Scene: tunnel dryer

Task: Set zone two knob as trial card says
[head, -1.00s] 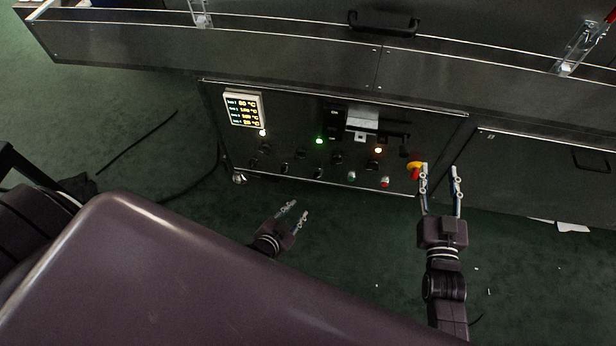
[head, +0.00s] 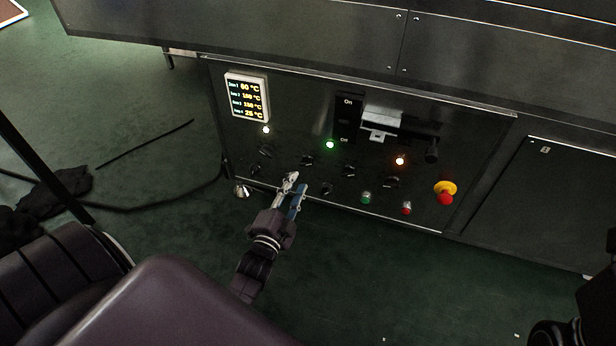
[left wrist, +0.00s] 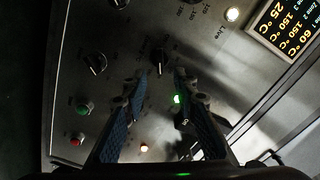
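The dark control panel (head: 460,150) carries several black knobs, such as one at upper left (head: 266,150) and one right of my gripper (head: 327,188). My left gripper (head: 297,184) is at the panel's lower row. In the left wrist view its two fingers (left wrist: 160,85) are apart, with a black knob (left wrist: 160,58) showing between and just beyond the tips. Contact cannot be told. The display (head: 247,97) lists several zone temperatures. My right gripper is out of view.
The dryer body overhangs above.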

